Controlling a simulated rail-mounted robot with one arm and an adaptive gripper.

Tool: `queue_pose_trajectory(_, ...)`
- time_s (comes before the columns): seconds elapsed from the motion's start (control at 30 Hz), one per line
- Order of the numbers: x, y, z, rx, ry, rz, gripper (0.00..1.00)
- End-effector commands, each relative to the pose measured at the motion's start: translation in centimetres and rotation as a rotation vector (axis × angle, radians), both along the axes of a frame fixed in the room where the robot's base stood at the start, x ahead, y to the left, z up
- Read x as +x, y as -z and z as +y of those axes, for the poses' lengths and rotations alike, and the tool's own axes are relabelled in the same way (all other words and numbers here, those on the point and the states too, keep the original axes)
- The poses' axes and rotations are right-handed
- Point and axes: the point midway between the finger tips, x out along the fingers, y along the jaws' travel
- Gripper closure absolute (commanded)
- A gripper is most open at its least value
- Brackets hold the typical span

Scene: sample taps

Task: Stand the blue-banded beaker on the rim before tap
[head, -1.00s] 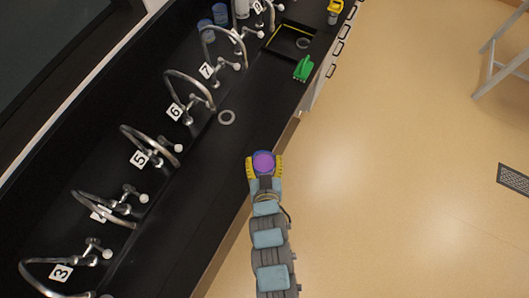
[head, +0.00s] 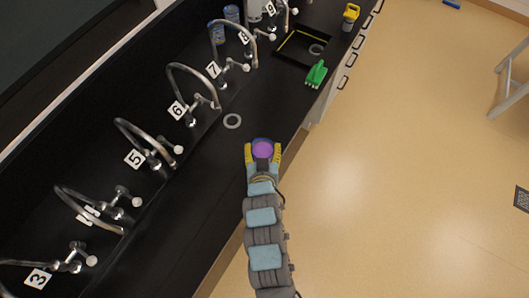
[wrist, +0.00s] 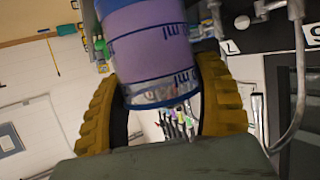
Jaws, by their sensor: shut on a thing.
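My gripper (head: 263,152) is shut on the blue-banded beaker (head: 263,149), which shows purple contents from above in the head view. In the wrist view the beaker (wrist: 155,55) is between the yellow finger pads, with purple liquid, dark blue markings and a clear base. In the head view the beaker is over the black bench near its front edge. A pale grey ring (head: 232,121), seemingly the rim, lies flat and empty on the bench, up and left of the beaker and apart from it. The nearest tap labels are 6 (head: 177,110) and 7 (head: 213,69).
Curved metal taps line the back of the bench. A green object (head: 316,74) lies near a black tray (head: 290,53) with another grey ring (head: 316,49). Blue-labelled containers (head: 217,31) and a yellow-topped object (head: 350,16) stand farther off. Bench around the ring is clear.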

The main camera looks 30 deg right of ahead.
Motion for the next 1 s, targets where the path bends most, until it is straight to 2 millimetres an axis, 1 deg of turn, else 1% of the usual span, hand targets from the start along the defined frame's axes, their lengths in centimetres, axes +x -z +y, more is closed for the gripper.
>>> queue_pose_trajectory(0.1, 0.7, 0.9, -0.2, 0.003, 0.000, 0.003, 0.73)
queue_pose_trajectory(0.2, 1.1, 1.3, -0.3, 0.001, 0.000, 0.000, 0.73)
queue_pose_trajectory(0.57, 1.8, 2.3, -0.4, 0.001, 0.001, 0.004, 0.73)
queue_pose_trajectory(0.63, 2.1, 2.8, -0.4, 0.001, 0.001, 0.006, 0.73)
queue_pose_trajectory(0.9, 2.0, 5.5, -0.5, 0.001, 0.001, 0.006, 0.73)
queue_pose_trajectory(1.0, 2.0, 5.7, -0.4, 0.000, 0.001, 0.003, 0.73)
